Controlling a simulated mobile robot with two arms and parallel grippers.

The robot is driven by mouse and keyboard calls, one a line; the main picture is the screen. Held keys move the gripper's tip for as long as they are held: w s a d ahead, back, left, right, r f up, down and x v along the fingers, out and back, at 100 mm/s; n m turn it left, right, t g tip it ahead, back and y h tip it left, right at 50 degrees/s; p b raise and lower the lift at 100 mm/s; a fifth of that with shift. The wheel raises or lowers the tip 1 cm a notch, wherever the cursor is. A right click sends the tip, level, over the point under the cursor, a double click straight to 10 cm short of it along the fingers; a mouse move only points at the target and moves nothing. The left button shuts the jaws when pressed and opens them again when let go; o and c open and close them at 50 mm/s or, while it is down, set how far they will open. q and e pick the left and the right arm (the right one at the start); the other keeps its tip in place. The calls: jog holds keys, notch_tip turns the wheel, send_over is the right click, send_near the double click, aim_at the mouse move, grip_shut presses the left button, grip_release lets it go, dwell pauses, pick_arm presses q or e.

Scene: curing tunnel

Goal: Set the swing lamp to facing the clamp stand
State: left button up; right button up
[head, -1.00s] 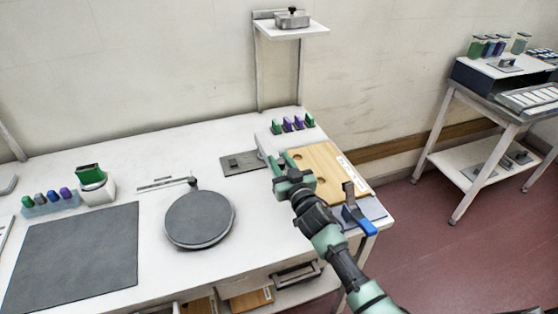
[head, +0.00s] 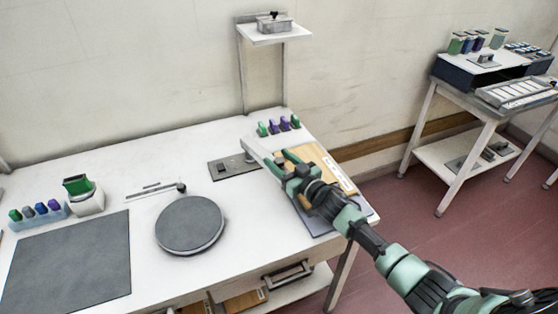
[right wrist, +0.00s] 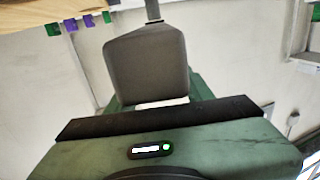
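My right gripper (head: 290,165) is over the right end of the bench, beside a pale flat bar (head: 258,154) that may be part of the swing lamp; I cannot tell whether they touch. No lamp is clearly recognisable. In the right wrist view, a dark grey tapered block (right wrist: 148,65) with a thin stem fills the space before the gripper's green body. I cannot tell what it is, or whether the fingers are shut on it. My right forearm hides the spot by the wooden board (head: 325,165) where a blue-handled clamp showed earlier. My left gripper is out of view.
A round grey disc (head: 190,225) and a dark mat (head: 65,265) lie on the white bench. A grey plate (head: 232,169) and several small coloured blocks (head: 279,126) are near the right gripper. A raised shelf (head: 272,33) stands behind. A cart (head: 470,130) is at the right.

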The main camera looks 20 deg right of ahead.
jog(key=shift+r, duration=0.1)
notch_tip(320, 180, up, 20)
dwell(0.5)
